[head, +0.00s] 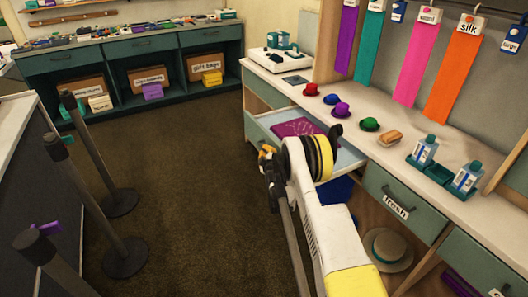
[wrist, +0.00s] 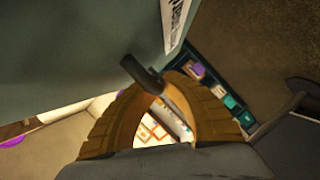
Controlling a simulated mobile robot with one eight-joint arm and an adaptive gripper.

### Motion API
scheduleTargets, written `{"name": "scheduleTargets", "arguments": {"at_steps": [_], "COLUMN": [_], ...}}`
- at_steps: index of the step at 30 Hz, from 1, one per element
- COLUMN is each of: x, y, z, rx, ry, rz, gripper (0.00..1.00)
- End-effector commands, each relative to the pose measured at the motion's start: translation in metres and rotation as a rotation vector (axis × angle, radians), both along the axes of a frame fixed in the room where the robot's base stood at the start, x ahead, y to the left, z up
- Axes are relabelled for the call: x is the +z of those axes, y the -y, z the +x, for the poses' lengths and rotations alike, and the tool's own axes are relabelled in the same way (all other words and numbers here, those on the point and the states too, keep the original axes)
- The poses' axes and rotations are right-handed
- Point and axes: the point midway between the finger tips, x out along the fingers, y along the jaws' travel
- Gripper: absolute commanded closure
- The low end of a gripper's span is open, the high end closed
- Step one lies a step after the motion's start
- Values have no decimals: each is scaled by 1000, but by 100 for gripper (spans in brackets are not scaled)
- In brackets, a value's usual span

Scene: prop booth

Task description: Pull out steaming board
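A pulled-out drawer or board (head: 349,158) with a pale blue surface juts from the left part of the counter. A purple patterned item (head: 299,128) lies on it. Which part is the steaming board I cannot tell. My gripper (head: 268,155) is at its outer edge, and my wrist hides most of its front. In the wrist view, the brown fingers of my gripper (wrist: 160,88) curve together around a dark bar handle (wrist: 142,74) on a teal front (wrist: 75,60). A white label (wrist: 174,22) shows on that front, too cut off to read.
Small coloured hats (head: 341,110) and blue bottles (head: 466,177) stand on the counter (head: 440,150). A closed drawer marked "fresh" (head: 400,205) is to the right. Posts (head: 122,258) stand at left; carpet (head: 190,190) between is clear.

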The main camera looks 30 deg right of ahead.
Motion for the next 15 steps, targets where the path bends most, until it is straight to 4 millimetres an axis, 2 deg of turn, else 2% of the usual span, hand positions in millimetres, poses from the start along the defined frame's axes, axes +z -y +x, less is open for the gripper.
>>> {"name": "scheduleTargets", "arguments": {"at_steps": [10, 11, 12, 15], "x": [0, 0, 0, 0], "y": [0, 0, 0, 0], "z": [0, 0, 0, 0], "rx": [0, 0, 0, 0], "ry": [0, 0, 0, 0], "rz": [0, 0, 0, 0], "gripper": [100, 84, 80, 80]}}
